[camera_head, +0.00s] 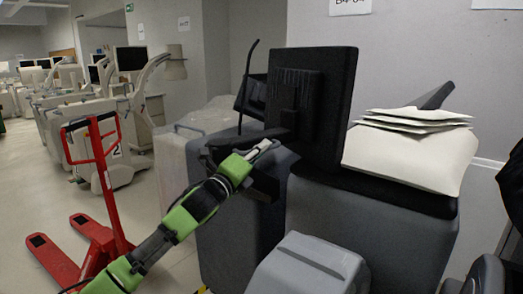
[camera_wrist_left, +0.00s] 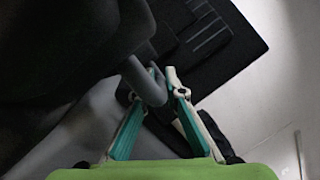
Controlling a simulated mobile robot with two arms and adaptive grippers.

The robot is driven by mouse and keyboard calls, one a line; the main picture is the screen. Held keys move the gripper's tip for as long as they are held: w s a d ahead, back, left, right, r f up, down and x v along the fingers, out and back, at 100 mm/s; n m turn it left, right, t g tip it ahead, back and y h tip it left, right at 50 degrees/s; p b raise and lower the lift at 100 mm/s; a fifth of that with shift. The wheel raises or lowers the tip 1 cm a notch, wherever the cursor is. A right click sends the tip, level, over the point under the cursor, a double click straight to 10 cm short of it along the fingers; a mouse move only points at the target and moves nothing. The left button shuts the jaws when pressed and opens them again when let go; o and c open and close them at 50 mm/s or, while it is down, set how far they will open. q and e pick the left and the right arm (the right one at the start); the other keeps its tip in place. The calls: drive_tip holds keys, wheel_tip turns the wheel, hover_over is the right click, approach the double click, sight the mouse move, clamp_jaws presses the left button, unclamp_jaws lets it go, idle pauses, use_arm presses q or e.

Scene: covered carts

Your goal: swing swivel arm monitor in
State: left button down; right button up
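The black monitor (camera_head: 318,105) stands at the middle of the head view, turned so that its back with a mount block shows. A dark swivel arm (camera_head: 222,146) runs low beside it. My left gripper (camera_head: 264,147) is at the arm and mount, just left of the monitor's lower part. In the left wrist view, the fingers of my left gripper (camera_wrist_left: 163,72) slant together, with their tips close to each other. A grey rounded bar (camera_wrist_left: 148,85) lies at the tips and partly hides one finger. Whether they grip it is unclear. My right gripper is not in view.
A grey cart (camera_head: 375,235) with a black top carries a stack of white papers (camera_head: 415,122). A grey box-like cover (camera_head: 310,265) stands in front. A red pallet truck (camera_head: 103,190) and several covered carts are at the left. Open floor (camera_head: 35,215) lies at far left.

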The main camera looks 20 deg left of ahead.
use_arm(q)
drive_tip(key=w+n+y+b, duration=0.1)
drive_tip(key=w+a+n+y+b, duration=0.1)
drive_tip(key=y, duration=0.1)
drive_tip(key=w+n+y+b, duration=0.1)
drive_tip(key=y, duration=0.1)
drive_tip(key=shift+a+t, duration=0.3)
drive_tip(key=shift+t, duration=0.1)
drive_tip(key=c, duration=2.4)
unclamp_jaws()
drive_tip(key=shift+f, duration=0.1)
drive_tip(key=shift+o, duration=0.2)
drive_tip(key=shift+s+d, duration=0.1)
drive_tip(key=shift+s, duration=0.1)
